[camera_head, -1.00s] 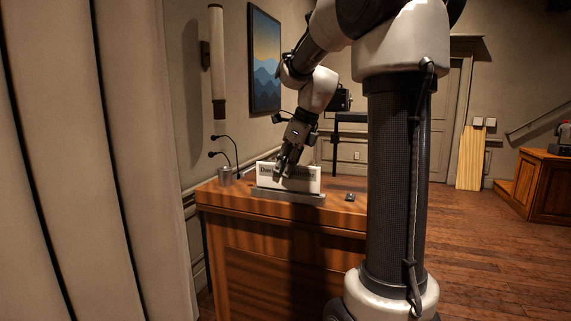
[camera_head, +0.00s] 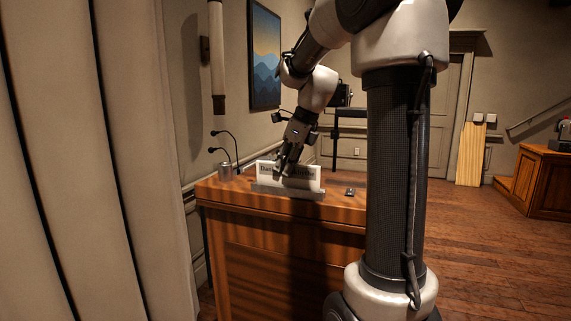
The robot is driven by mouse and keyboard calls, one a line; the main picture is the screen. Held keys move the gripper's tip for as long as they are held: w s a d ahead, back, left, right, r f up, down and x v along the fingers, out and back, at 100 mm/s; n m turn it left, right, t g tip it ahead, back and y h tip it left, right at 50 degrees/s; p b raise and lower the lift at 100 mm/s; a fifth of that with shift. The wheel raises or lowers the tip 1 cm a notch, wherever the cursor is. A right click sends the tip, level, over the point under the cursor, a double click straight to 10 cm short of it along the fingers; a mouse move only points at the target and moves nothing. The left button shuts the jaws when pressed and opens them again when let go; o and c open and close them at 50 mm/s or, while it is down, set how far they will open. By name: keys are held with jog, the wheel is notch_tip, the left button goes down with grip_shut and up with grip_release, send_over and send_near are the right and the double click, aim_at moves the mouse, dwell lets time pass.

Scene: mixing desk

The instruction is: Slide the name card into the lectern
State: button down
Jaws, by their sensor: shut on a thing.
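The white name card (camera_head: 307,172) with dark lettering stands upright at the metal holder (camera_head: 290,192) along the lectern's near edge. The wooden lectern (camera_head: 280,250) stands left of my column. My gripper (camera_head: 285,172) is shut on the name card near its middle and covers part of the lettering. The card's lower edge is at the holder; I cannot tell how deep it sits in the slot.
Two thin gooseneck microphones (camera_head: 228,150) rise from a metal base (camera_head: 225,171) on the lectern's left. A small dark object (camera_head: 350,191) lies on its right side. A pale curtain (camera_head: 90,160) fills the left. Open wooden floor lies at right.

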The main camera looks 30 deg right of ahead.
jog(key=shift+f, duration=0.3)
jog(key=shift+f, duration=0.4)
jog(key=c, duration=1.5)
grip_release()
jog(key=v, duration=1.2)
